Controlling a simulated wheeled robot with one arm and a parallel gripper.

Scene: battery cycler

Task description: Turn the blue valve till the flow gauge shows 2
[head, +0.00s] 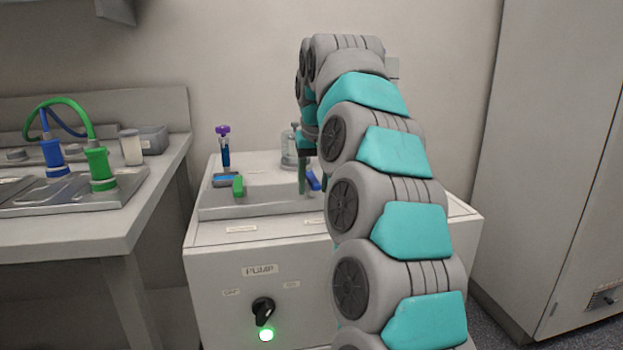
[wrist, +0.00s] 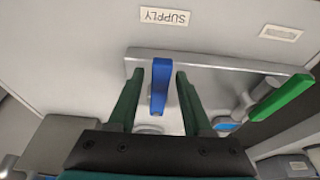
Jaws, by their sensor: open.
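The blue valve handle (wrist: 160,88) is a short flat lever on a grey bar in the wrist view. My gripper (wrist: 159,74) is open, with one green finger on each side of the handle. A gap shows on both sides, so the fingers do not grip it. In the head view, part of the blue handle (head: 314,181) shows by my gripper (head: 311,186), partly hidden by my arm. I cannot make out a flow gauge reading in either view.
A green handle (head: 238,187) sits left of the blue one on the pump cabinet (head: 215,265). A tube with a purple top (head: 223,131) and a clear vessel (head: 289,150) stand behind. A black knob (head: 263,310) is on the front above a lit green lamp (head: 266,335).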

